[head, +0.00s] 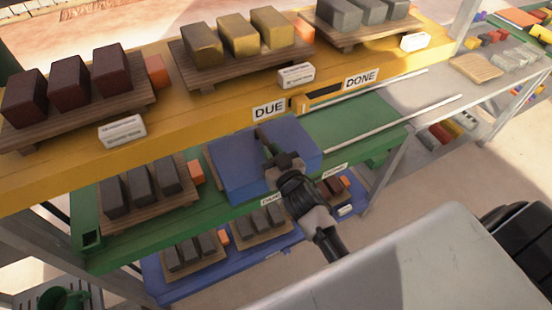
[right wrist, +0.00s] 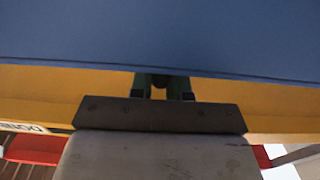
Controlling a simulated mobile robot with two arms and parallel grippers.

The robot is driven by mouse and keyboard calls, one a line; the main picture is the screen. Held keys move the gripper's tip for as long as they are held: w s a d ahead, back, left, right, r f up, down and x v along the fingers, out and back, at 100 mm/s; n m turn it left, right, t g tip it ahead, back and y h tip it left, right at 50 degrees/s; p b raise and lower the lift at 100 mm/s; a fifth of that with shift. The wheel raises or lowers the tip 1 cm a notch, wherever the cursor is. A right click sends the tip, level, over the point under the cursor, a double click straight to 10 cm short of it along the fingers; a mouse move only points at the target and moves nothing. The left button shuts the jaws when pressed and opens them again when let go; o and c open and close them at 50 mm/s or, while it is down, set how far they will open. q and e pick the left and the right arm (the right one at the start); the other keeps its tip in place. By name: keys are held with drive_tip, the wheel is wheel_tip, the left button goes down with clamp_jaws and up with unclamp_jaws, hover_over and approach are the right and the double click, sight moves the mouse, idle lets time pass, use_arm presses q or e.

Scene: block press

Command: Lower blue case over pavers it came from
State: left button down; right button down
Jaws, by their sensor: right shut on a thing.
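The blue case (head: 238,168) is over the middle of the green shelf (head: 362,128). My right gripper (head: 268,146) is shut on the case at its upper right part. In the right wrist view the case (right wrist: 160,35) fills the top, with the gripper fingers (right wrist: 162,88) under its edge. A thin brown edge, perhaps a board, shows at the case's left side. Whether pavers stand under the case is hidden, and I cannot tell if it touches the shelf. Dark grey pavers (head: 140,188) stand uncovered on a board to the left. My left gripper is not in view.
The yellow shelf (head: 215,135) above carries boards of dark red, yellow and grey blocks, with DUE (head: 268,110) and DONE (head: 361,80) signs. A blue shelf (head: 185,287) below holds more dark pavers. The green shelf is bare right of the case, near a white rod (head: 395,123).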

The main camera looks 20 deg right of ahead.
sight(254, 136)
drive_tip(key=shift+w+a+b, duration=0.1)
drive_tip(key=shift+w+b, duration=0.7)
drive_tip(key=shift+w, duration=2.35)
drive_tip(key=shift+w+a+b, duration=0.1)
drive_tip(key=shift+w+b, duration=1)
drive_tip(key=shift+w, duration=1.85)
drive_tip(key=shift+f+b, duration=2.25)
drive_tip(key=shift+f, duration=0.5)
drive_tip(key=c, duration=1)
unclamp_jaws()
drive_tip(key=shift+s, duration=0.1)
drive_tip(key=shift+f, duration=0.1)
drive_tip(key=s+b, duration=0.1)
drive_tip(key=s, duration=0.9)
drive_tip(key=shift+s, duration=0.4)
